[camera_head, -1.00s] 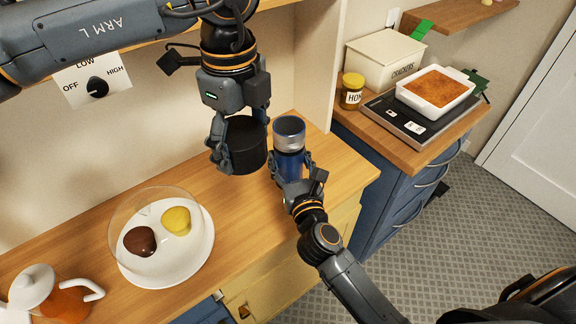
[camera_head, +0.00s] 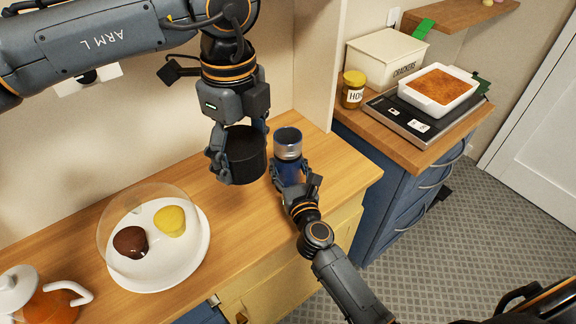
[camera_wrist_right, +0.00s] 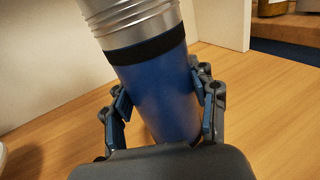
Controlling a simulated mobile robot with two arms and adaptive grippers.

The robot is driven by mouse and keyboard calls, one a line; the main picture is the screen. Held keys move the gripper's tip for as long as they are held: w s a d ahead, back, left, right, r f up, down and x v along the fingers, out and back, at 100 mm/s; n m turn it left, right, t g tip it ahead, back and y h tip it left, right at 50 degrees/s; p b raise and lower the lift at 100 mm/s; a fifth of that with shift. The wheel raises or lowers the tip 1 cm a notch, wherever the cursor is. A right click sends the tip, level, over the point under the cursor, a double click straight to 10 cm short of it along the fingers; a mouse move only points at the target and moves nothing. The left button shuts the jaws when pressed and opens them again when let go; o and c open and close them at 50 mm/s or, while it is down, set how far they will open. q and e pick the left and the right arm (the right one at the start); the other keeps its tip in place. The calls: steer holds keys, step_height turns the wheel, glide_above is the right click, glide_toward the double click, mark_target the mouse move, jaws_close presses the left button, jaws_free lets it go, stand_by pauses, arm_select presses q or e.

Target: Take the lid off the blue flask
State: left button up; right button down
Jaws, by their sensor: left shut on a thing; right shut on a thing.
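The blue flask (camera_head: 289,143) has an open silver threaded neck in the head view. Its blue body and black band fill the middle of the right wrist view (camera_wrist_right: 157,88). My right gripper (camera_head: 291,174) is shut around the blue body, one finger on each side. Whether the flask's base touches the counter is hidden. The black lid (camera_head: 245,155) is off the flask, apart from it and to its left. My left gripper (camera_head: 240,158) is shut on the lid, gripping it from above and holding it over the counter.
A white plate (camera_head: 190,262) with two rounded items under a clear dome stands on the wooden counter (camera_head: 225,235), left of the grippers. A teapot (camera_head: 45,297) is at the lower left. A honey jar (camera_head: 353,90), crackers box (camera_head: 385,58) and baking dish (camera_head: 440,88) stand on the right-hand cabinet.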

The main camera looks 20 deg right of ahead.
steer(key=shift+f, duration=0.1)
steer(key=shift+c, duration=2)
jaws_free()
steer(key=shift+f, duration=0.1)
steer(key=shift+r, duration=0.25)
steer(key=s, duration=0.3)
steer(key=s+b, duration=0.1)
steer(key=s, duration=0.3)
steer(key=s+b, duration=0.1)
steer(key=s, duration=0.3)
steer(key=shift+s+a+f, duration=0.1)
steer(key=shift+a+f, duration=0.1)
steer(key=shift+a, duration=0.05)
steer(key=shift+s+r, duration=0.15)
steer(key=shift+s, duration=0.3)
